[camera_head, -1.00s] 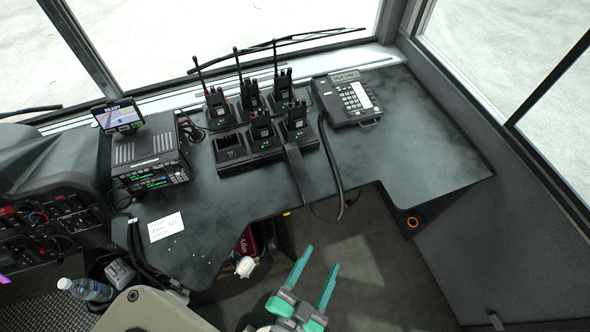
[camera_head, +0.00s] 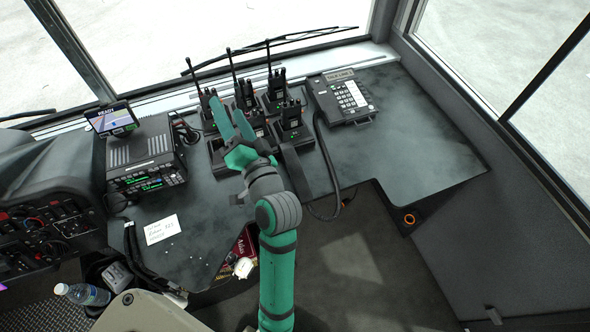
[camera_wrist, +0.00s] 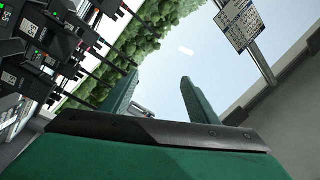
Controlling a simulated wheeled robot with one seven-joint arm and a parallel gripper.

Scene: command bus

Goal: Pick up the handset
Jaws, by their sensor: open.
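A dark desk phone (camera_head: 342,96) with a keypad and small display sits at the back right of the desk. A dark handset (camera_head: 320,98) appears to lie along its left side, with a cord (camera_head: 326,150) running down past the desk's front edge. My gripper (camera_head: 228,108) is open and empty, its green fingers pointing toward the window above the radio charger. It is left of the phone and apart from it, and hides part of the charger. In the wrist view my gripper's two fingers (camera_wrist: 158,88) stand apart with nothing between them; the phone is not clearly visible there.
Several handheld radios (camera_head: 292,118) with upright antennas stand in a charger between my gripper and the phone; they also show in the wrist view (camera_wrist: 40,55). A radio unit (camera_head: 142,155) with a screen stands left. The desk right of the phone (camera_head: 430,140) is clear.

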